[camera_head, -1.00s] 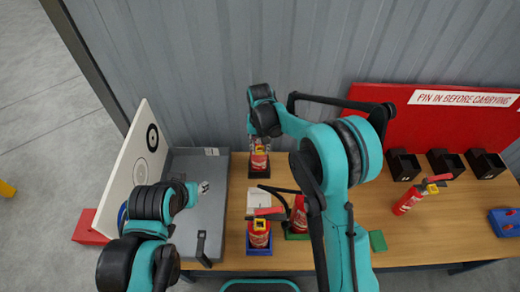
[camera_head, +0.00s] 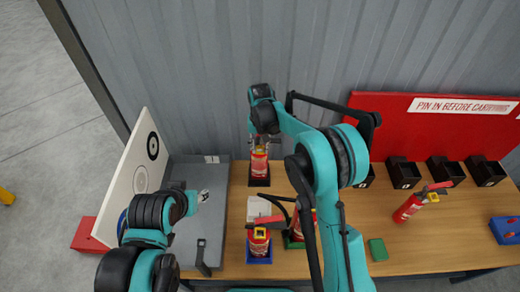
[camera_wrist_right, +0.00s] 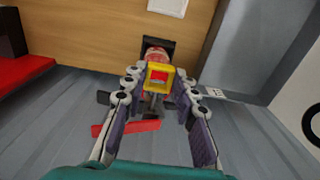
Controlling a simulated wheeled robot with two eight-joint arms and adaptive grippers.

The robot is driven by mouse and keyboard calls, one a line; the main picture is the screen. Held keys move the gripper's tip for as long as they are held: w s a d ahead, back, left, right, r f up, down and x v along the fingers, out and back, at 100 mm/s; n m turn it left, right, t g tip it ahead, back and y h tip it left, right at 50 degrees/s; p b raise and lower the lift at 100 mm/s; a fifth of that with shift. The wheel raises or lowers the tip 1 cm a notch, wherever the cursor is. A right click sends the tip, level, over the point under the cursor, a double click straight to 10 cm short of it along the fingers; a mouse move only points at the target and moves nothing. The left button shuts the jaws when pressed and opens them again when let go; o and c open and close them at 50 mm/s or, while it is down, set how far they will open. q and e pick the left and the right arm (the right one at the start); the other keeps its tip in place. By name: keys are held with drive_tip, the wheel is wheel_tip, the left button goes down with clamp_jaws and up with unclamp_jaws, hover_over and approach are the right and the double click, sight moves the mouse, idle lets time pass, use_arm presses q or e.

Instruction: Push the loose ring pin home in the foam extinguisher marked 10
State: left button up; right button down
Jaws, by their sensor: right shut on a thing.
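A red extinguisher (camera_head: 259,164) stands upright on a black base (camera_head: 259,182) at the back of the table. Its marking is too small to read. My right gripper (camera_head: 260,143) is at its head from above. In the right wrist view, my right gripper (camera_wrist_right: 158,82) has its fingertips on both sides of the yellow square ring (camera_wrist_right: 159,68), shut on it. The extinguisher's body (camera_wrist_right: 157,53) shows beyond, and a red lever (camera_wrist_right: 125,127) lies between the fingers and the wall. The pin's shaft is hidden.
One extinguisher (camera_head: 258,243) stands in a blue holder; another (camera_head: 297,222) in a green holder is partly behind my right arm. Black boxes (camera_head: 404,172) line the red board (camera_head: 440,135). A grey tray (camera_head: 213,225) lies left.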

drive_tip(key=shift+w, duration=1.3)
drive_tip(key=shift+w, duration=0.1)
drive_tip(key=shift+b, duration=1.45)
idle(5.1)
